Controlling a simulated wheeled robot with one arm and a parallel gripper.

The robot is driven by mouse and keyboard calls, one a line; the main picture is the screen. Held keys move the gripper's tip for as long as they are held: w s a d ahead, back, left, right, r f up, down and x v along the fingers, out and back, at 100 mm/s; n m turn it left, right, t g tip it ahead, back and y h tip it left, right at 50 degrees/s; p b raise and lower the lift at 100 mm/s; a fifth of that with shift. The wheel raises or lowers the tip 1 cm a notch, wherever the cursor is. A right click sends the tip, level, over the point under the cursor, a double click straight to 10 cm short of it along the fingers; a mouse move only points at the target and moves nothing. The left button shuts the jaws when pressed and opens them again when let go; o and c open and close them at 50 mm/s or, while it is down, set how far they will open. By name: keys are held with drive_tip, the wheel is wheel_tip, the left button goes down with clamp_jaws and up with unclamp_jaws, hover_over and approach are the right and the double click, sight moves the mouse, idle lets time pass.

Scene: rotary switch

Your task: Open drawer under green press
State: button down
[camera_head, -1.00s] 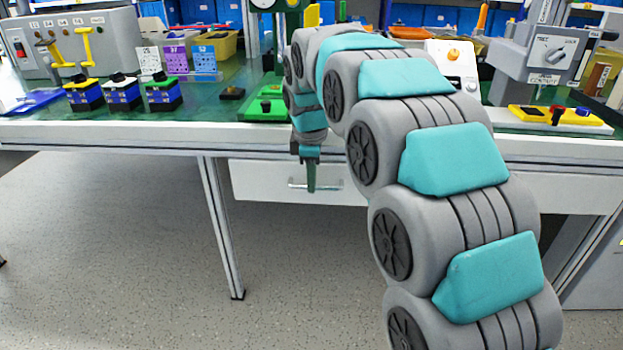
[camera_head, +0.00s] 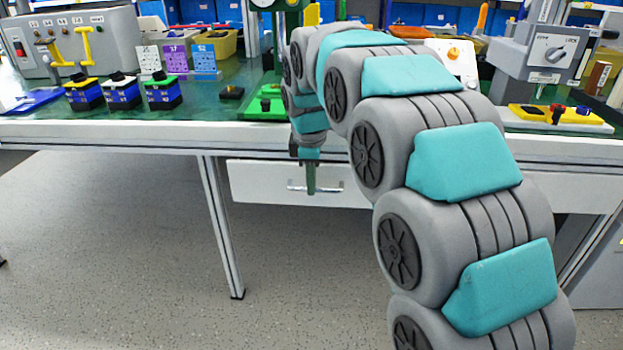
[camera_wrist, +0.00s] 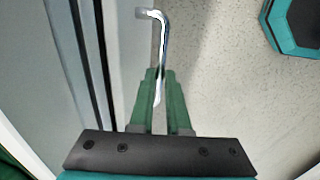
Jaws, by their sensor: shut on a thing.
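A white drawer (camera_head: 255,182) with a silver bar handle (camera_head: 329,187) sits under the workbench, below the green press (camera_head: 283,6). My arm hides part of the press. My gripper (camera_head: 311,182) points down at the drawer front. In the wrist view, the green fingers of my gripper (camera_wrist: 163,100) are closed around the silver handle (camera_wrist: 163,45). The drawer front shows only slightly out from under the bench edge, if at all; how far is hard to tell.
A metal bench leg (camera_head: 222,225) stands left of the drawer. The floor (camera_head: 120,260) in front is clear.

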drive_tip(key=s+a+b, duration=0.1)
drive_tip(key=s+b, duration=0.1)
drive_tip(key=s, duration=2.3)
drive_tip(key=shift+s, duration=0.3)
drive_tip(key=c, duration=0.9)
unclamp_jaws()
drive_tip(key=r, duration=0.2)
drive_tip(key=s+r, duration=0.1)
drive_tip(key=r, duration=0.4)
drive_tip(key=shift+s+r, duration=0.25)
drive_tip(key=shift+r, duration=0.05)
